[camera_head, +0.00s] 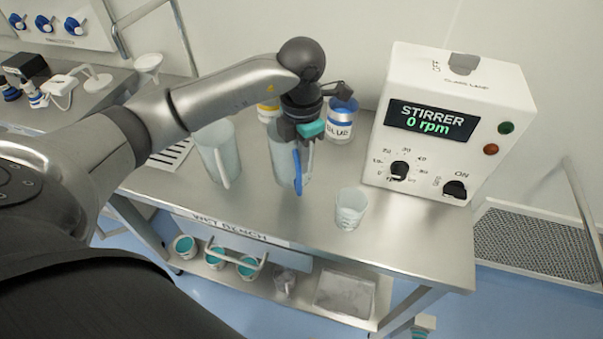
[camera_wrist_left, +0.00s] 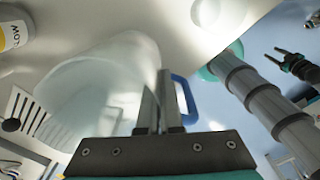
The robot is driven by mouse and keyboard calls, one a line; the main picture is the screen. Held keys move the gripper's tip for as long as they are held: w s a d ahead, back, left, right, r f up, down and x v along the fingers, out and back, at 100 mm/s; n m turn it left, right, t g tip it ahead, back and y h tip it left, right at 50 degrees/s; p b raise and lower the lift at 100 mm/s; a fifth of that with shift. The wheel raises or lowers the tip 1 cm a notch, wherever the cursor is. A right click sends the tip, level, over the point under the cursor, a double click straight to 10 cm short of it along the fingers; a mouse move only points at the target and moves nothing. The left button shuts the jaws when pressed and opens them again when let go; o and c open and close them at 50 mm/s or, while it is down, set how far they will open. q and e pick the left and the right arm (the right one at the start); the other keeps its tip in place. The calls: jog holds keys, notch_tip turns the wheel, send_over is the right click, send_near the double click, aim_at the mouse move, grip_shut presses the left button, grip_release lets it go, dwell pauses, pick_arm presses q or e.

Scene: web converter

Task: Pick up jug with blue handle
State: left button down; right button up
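The jug with the blue handle (camera_head: 280,155) is translucent and stands upright on the metal bench. In the left wrist view its wide body (camera_wrist_left: 95,85) lies left of my fingers, and the blue handle (camera_wrist_left: 187,100) shows just right of them. My left gripper (camera_head: 303,150) is over the handle side of the jug, pointing down. In the left wrist view my left fingers (camera_wrist_left: 160,105) are close together and overlap the inner part of the handle; whether they grip it is hidden. A dark gripper, seemingly my right (camera_wrist_left: 282,60), shows far off, too small to judge.
A second jug with a pale handle (camera_head: 218,152) stands close on the left. A small beaker (camera_head: 350,208) stands to the right, in front of the white stirrer box (camera_head: 440,120). Labelled bottles (camera_head: 341,122) stand behind.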

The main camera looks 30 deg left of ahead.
pick_arm(q)
notch_tip(320, 180, up, 14)
jog(key=shift+f+p, duration=0.1)
jog(key=shift+p, duration=0.25)
